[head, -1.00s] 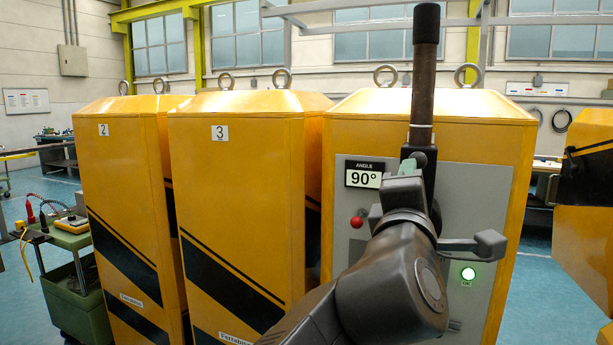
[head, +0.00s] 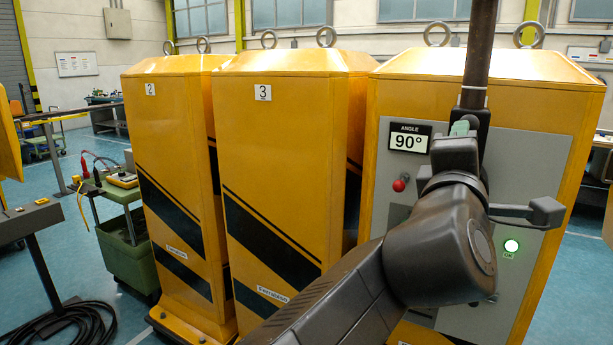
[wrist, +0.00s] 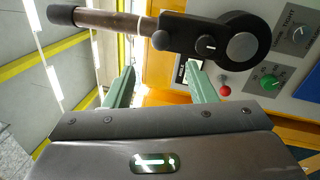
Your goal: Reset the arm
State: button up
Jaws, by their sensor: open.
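The lever (head: 478,60) stands upright on the grey panel (head: 535,160) of the right-hand yellow cabinet, its top cut off by the head view. The angle display (head: 408,141) reads 90°, and a green light (head: 511,246) marked OK is lit. In the wrist view, the lever's shaft (wrist: 115,22) and round hub (wrist: 243,42) lie across the picture beyond the fingertips. My gripper (wrist: 160,68) is open and empty, its green fingers spread. In the head view my arm hides part of the panel and the lever's base.
A red knob (head: 399,185) sits below the display. Yellow cabinets 2 (head: 170,110) and 3 (head: 280,130) stand to the left. A green cart (head: 128,235) with a meter is further left. Open blue floor (head: 65,250) lies at the far left.

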jog(key=b+x, duration=0.3)
jog(key=x, duration=0.9)
jog(key=shift+d+f+b, duration=0.1)
jog(key=shift+b, duration=0.25)
